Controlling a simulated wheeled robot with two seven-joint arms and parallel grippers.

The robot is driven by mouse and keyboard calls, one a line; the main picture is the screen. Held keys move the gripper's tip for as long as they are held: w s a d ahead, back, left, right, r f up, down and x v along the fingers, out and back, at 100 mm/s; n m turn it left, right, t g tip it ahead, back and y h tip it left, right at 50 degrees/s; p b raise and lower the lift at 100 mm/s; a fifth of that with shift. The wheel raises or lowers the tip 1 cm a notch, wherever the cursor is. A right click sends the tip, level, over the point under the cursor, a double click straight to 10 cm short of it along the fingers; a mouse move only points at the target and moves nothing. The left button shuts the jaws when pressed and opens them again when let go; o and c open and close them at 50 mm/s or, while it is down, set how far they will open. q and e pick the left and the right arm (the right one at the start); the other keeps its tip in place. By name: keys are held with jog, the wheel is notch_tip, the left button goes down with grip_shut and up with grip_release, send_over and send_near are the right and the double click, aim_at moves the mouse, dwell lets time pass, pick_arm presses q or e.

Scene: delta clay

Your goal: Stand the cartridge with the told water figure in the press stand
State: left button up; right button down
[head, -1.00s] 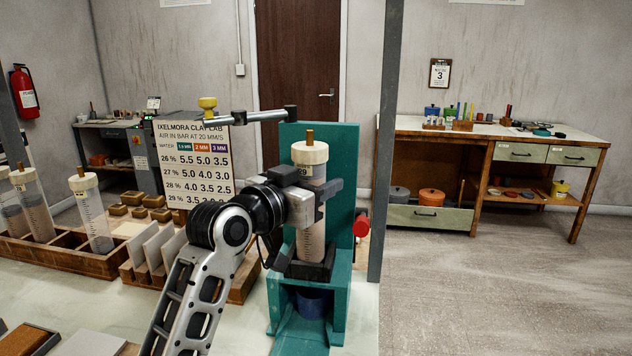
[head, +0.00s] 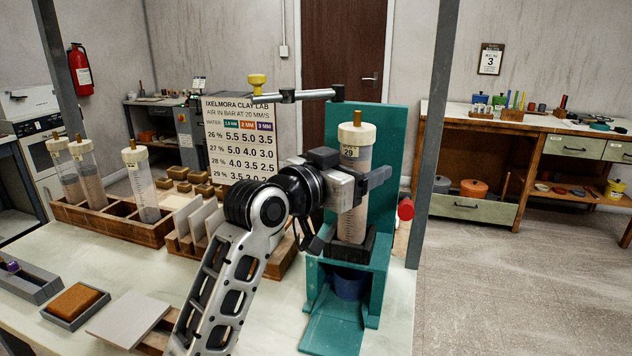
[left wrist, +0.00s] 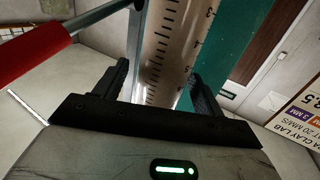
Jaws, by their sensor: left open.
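A clear cartridge with a cream cap, a brass tip and the label 29 (head: 352,190) stands upright in the black seat (head: 347,252) of the teal press stand (head: 390,140). My left gripper (head: 366,184) is at its middle, with the fingers on either side of it. In the left wrist view the open fingers (left wrist: 160,85) flank the graduated cartridge (left wrist: 165,45); whether they touch it cannot be told. Other capped cartridges stand in the wooden rack (head: 115,228) at left; their labels are too small to read. My right gripper is not in view.
A chart board (head: 230,135) with water rows 26 to 29 % stands behind my arm. The press has a swung-out top arm (head: 300,95) and a red knob (head: 405,209). A blue cup (head: 349,285) sits below the seat. Grey tray with brown block (head: 75,303) lies front left.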

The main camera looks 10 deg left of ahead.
pick_arm(q)
jog(key=b+v, duration=0.2)
jog(key=v, duration=1.2)
jog(key=shift+s+a, duration=0.2)
jog(key=shift+a, duration=0.05)
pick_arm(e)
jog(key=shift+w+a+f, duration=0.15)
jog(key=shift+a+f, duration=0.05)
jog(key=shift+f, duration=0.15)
